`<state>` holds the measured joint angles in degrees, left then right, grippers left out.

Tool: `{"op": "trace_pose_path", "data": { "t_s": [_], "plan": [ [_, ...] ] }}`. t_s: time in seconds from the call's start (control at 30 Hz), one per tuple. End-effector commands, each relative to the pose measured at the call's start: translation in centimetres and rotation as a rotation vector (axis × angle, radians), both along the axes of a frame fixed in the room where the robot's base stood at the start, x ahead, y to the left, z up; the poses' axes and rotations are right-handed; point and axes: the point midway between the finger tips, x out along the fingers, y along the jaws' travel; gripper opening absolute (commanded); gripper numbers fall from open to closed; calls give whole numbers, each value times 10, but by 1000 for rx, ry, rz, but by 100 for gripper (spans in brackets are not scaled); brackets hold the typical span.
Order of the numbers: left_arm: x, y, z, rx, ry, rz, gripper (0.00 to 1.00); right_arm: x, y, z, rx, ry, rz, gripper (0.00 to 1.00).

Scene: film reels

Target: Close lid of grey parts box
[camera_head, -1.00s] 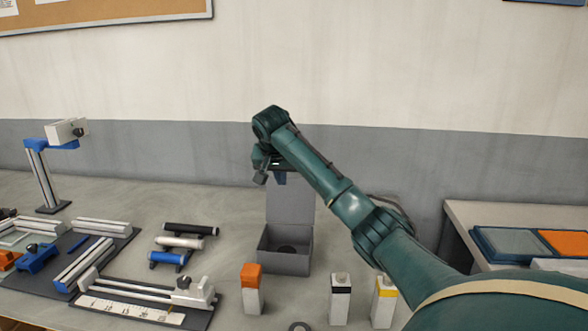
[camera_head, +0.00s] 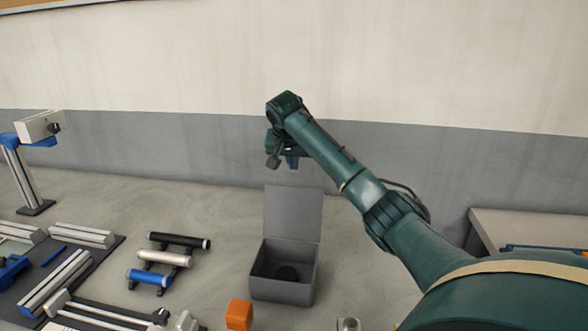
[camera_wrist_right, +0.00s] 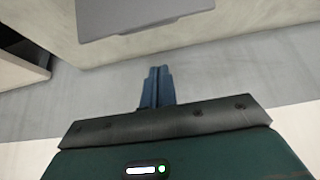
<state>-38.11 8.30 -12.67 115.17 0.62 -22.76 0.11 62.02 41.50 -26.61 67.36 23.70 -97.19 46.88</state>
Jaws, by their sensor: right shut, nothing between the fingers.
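The grey parts box (camera_head: 282,290) stands on the table with its lid (camera_head: 293,212) raised upright at the back edge. My left gripper is not in view.
Left of the box is a rack with black, white and blue rolls (camera_head: 165,258). Rails lie on a dark board (camera_head: 110,245) at far left. A wall rises behind; table right of the box is mostly clear.

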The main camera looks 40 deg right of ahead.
Motion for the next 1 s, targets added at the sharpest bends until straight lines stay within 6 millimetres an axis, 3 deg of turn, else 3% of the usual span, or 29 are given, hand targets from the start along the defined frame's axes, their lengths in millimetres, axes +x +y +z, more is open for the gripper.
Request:
{"op": "trace_pose_path", "data": {
  "t_s": [0.3,0.53,1.0],
  "plan": [
    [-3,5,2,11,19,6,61,19,-24,-50,2,4,0,0],
    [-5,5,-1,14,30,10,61,29,-36,-75,1,2,-2,0],
    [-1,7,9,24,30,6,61,6,-9,-70,-2,1,0,0]
  ]
}}
